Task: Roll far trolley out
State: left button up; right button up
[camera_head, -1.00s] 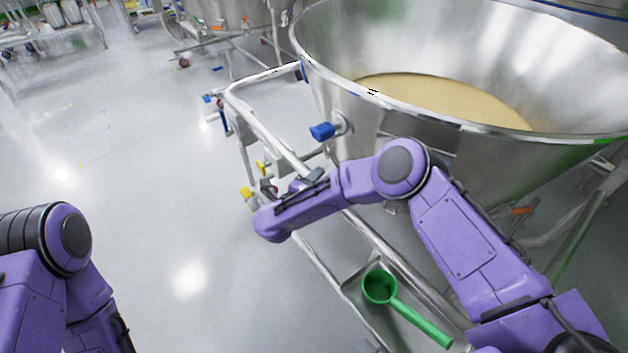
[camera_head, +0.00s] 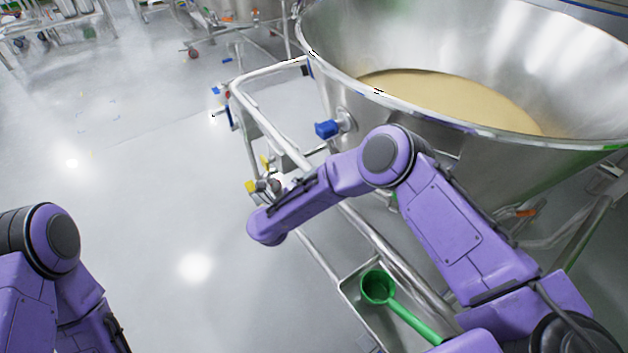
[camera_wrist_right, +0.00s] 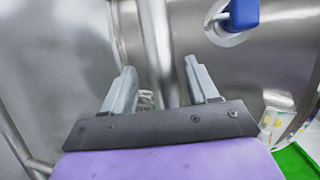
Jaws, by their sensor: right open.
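The trolley is a tubular steel frame (camera_head: 262,120) carrying a large steel bowl (camera_head: 440,150) with pale powder (camera_head: 450,98) inside. My right arm reaches across the trolley's front. In the right wrist view, my right gripper (camera_wrist_right: 164,82) is open, with a vertical steel tube (camera_wrist_right: 158,50) showing between and beyond its two fingers. I cannot tell whether the fingers touch it. A blue knob (camera_head: 327,129) sits on the bowl's side; a blue part also shows in the right wrist view (camera_wrist_right: 243,13). My left arm is at the lower left of the head view; its gripper is out of view.
A green scoop (camera_head: 378,287) lies in a shallow steel tray (camera_head: 352,292) low on the trolley. Another wheeled steel frame (camera_head: 215,42) stands at the back. The pale floor (camera_head: 150,200) to the left is clear.

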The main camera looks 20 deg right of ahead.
jog(key=v, duration=0.9)
jog(key=shift+b, duration=0.35)
jog(key=shift+r, duration=0.1)
